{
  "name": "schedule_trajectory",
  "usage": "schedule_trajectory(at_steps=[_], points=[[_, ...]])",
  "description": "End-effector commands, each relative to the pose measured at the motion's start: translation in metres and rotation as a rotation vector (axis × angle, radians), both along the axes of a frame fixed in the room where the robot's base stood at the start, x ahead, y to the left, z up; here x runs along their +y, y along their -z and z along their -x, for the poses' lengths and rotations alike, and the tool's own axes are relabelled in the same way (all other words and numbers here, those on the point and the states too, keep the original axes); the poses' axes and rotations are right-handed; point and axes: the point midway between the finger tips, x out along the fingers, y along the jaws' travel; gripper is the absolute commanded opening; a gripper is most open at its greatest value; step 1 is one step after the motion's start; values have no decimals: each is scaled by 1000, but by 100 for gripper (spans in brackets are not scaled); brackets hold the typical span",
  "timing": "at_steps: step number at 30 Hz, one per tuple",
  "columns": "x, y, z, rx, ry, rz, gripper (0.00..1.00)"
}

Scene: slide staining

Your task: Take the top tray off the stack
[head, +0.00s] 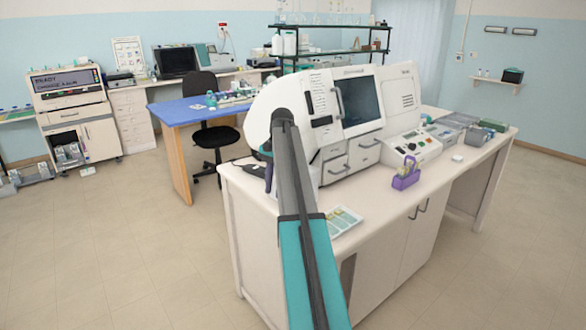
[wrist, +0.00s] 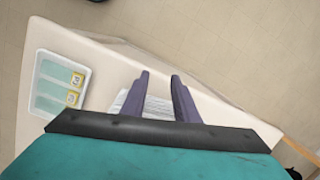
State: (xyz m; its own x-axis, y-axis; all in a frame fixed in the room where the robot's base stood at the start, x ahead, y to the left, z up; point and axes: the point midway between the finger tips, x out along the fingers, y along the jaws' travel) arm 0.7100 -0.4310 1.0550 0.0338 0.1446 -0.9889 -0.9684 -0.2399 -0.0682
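A pale tray (head: 346,219) with green panels and yellow labels lies on the near edge of the white bench, right of my arm in the head view. In the wrist view the tray (wrist: 38,104) is at the left, apart from my fingers, with two yellow labels showing. I cannot tell how many trays are stacked there. My gripper (wrist: 160,75) is open, with two dark purple fingers apart and nothing held between them. In the head view my gripper (head: 268,168) is partly hidden behind my arm, over the bench's left end.
A large white machine (head: 400,92) fills the bench behind the tray. A purple holder (head: 406,177) stands right of the tray. A pale, patterned flat item (wrist: 156,107) lies below my fingers. A blue table (head: 185,112) stands behind left; open floor lies left.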

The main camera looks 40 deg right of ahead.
Motion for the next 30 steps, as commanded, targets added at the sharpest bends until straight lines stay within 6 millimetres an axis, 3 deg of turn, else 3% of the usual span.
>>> schedule_trajectory(at_steps=[1, 6, 12, 18, 30], points=[[-17, -29, 3, -18, 23, 11, 27], [-63, -106, 33, -72, 99, 52, 27], [-103, -167, 72, -120, 168, 96, 27], [-116, -187, 86, -136, 193, 112, 27], [-117, -184, 86, -136, 193, 112, 27]])
